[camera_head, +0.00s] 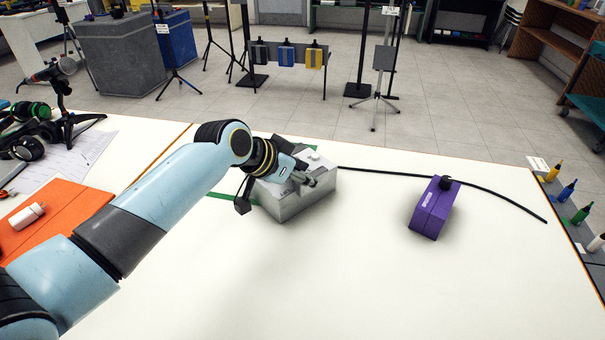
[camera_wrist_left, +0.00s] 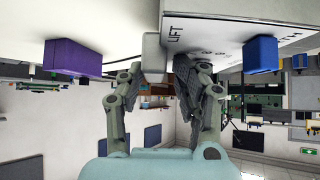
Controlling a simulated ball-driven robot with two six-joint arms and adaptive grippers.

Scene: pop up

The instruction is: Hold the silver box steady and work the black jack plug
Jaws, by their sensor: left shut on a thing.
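The silver box (camera_head: 300,196) stands on the white table, left of the purple box (camera_head: 429,213). My left gripper (camera_head: 312,180) is shut on the silver box from its upper side, with its fingers hiding part of the top. A black cable (camera_head: 390,173) runs from behind the silver box to the right. A black piece (camera_head: 445,183) sits on top of the purple box; I cannot tell whether it is the jack plug. My right gripper is not in view.
An orange mat (camera_head: 50,225) with a white bottle (camera_head: 27,215) lies at the left. Headphones (camera_head: 27,147) and papers lie behind it. Several coloured markers (camera_head: 567,192) stand along the right edge. The table's front middle is clear.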

